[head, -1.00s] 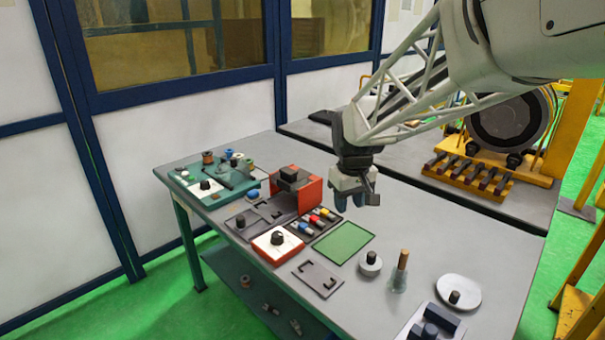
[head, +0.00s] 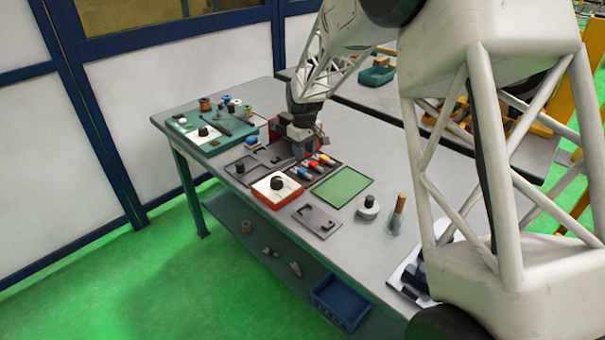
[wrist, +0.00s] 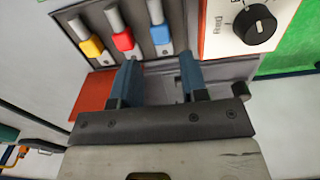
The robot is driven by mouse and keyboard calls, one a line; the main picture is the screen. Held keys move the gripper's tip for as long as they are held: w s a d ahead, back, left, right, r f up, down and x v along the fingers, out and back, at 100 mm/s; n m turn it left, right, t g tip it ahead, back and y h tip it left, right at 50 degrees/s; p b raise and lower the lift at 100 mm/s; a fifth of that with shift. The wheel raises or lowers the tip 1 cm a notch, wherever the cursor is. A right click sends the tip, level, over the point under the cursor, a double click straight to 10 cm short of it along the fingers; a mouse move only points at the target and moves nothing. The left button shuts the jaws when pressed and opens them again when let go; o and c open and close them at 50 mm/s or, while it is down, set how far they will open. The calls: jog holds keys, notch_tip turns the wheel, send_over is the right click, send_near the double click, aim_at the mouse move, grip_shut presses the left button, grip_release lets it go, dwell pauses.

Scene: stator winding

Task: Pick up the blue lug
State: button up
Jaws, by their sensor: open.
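The blue lug (wrist: 160,36) lies in a dark tray (wrist: 187,18) at the end of a row, beside the red lug (wrist: 123,40) and the yellow lug (wrist: 92,46). Each has a grey metal end. In the head view the blue lug (head: 303,171) is nearest the front of the table, just beside my gripper (head: 299,153). In the wrist view my gripper (wrist: 160,72) is open and empty. Its two blue fingers point towards the row, with the blue lug ahead of the gap between them. How high the fingertips are above the tray I cannot tell.
A white-and-orange box with a black knob (head: 276,187) stands close beside the tray, and a green mat (head: 342,187) lies to the right. A red fixture (head: 334,138) stands behind my gripper. A teal board (head: 228,132) with spools is at the left.

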aim_at(302, 170)
jog(key=shift+w+a+f, duration=0.25)
jog(key=shift+w+f, duration=0.05)
jog(key=shift+f, duration=0.05)
jog(key=shift+f, duration=1.25)
jog(key=shift+f, duration=0.1)
jog(key=shift+f, duration=2.55)
jog(key=c, duration=0.6)
